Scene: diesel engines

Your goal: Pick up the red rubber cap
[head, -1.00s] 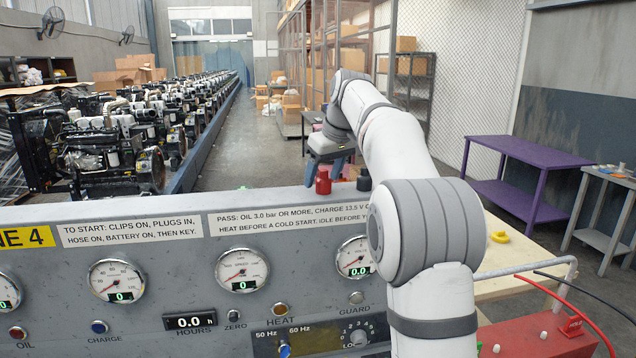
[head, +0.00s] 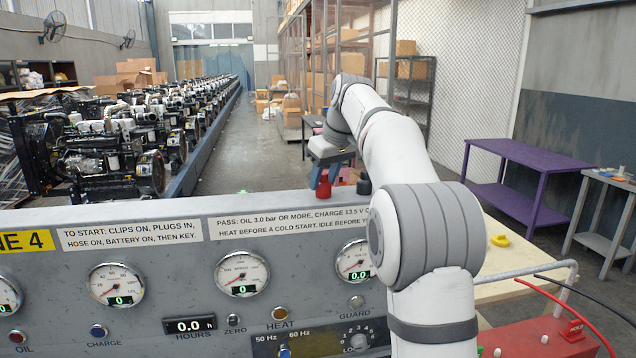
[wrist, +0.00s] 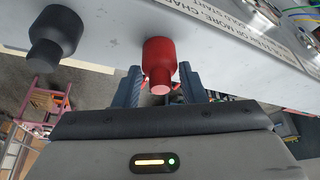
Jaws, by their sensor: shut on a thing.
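The red rubber cap (head: 324,186) shows at the top edge of the grey test panel in the head view. In the wrist view the red cap (wrist: 160,62) sits between the two dark blue fingers of my gripper (wrist: 160,86), its narrow end toward the palm. My gripper (head: 328,174) comes down on the cap from behind the panel edge and is shut on it. The cap's wide end is at the panel in the wrist view; I cannot tell whether it still touches.
A similar black cap (head: 364,187) stands on the panel edge just right of the red one; it also shows in the wrist view (wrist: 56,32). The panel (head: 130,260) carries gauges and knobs. A wooden bench (head: 500,267) with a yellow ring (head: 499,240) lies to the right.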

